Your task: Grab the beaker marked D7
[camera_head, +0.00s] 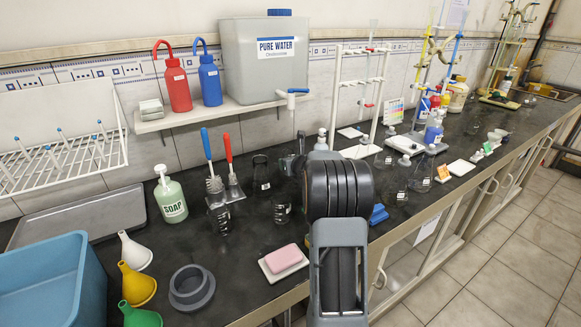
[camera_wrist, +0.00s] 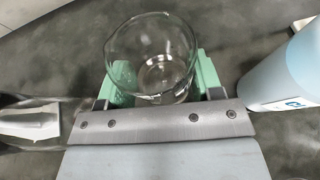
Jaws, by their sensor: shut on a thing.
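A clear round glass beaker (camera_wrist: 150,45) stands between the two green fingers of my gripper (camera_wrist: 163,84) in the wrist view. The fingers touch it on both sides, so my gripper is shut on it. No mark can be read on this beaker, so I cannot tell whether it is D7. In the head view my arm hides my gripper and the held beaker. Two other clear glass vessels stand left of my arm there, a front one (camera_head: 282,210) and one further left (camera_head: 220,222). Their labels are too small to read.
In the wrist view a labelled glass vessel (camera_wrist: 30,122) lies close at left and a pale blue container (camera_wrist: 288,72) close at right. In the head view a soap dish (camera_head: 283,260), a soap bottle (camera_head: 170,197) and several labelled flasks (camera_head: 421,176) share the dark bench.

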